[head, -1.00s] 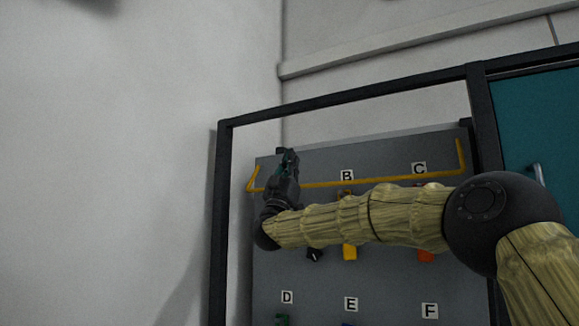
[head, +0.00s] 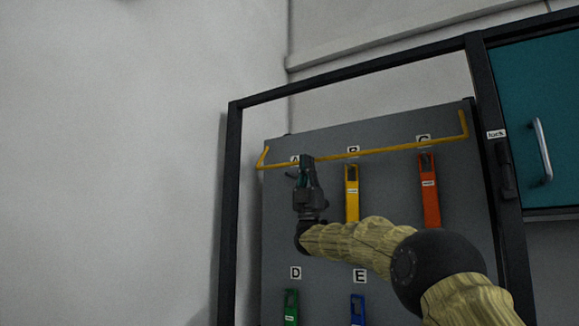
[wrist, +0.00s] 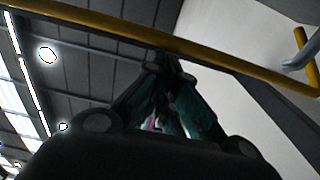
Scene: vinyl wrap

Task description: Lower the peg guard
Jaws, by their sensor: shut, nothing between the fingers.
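The peg guard is a yellow bar (head: 385,148) with bent ends. In the head view it runs across the top of a grey peg panel, over the B and C labels. My gripper (head: 306,158) points up in front of the panel's left part, its tip overlapping the bar near its left end. The fingers are shut with nothing between them. In the wrist view the bar (wrist: 100,22) crosses the top of the picture, beyond the shut fingertips (wrist: 168,62). I cannot tell whether gripper and bar touch. The A label is mostly hidden behind the gripper.
Yellow (head: 351,205) and orange (head: 430,200) tools hang below the bar; green (head: 291,305) and blue (head: 357,308) ones hang lower. A dark frame (head: 231,200) surrounds the grey panel (head: 390,220). A teal cabinet door (head: 520,100) with a handle is at right. The left wall is bare.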

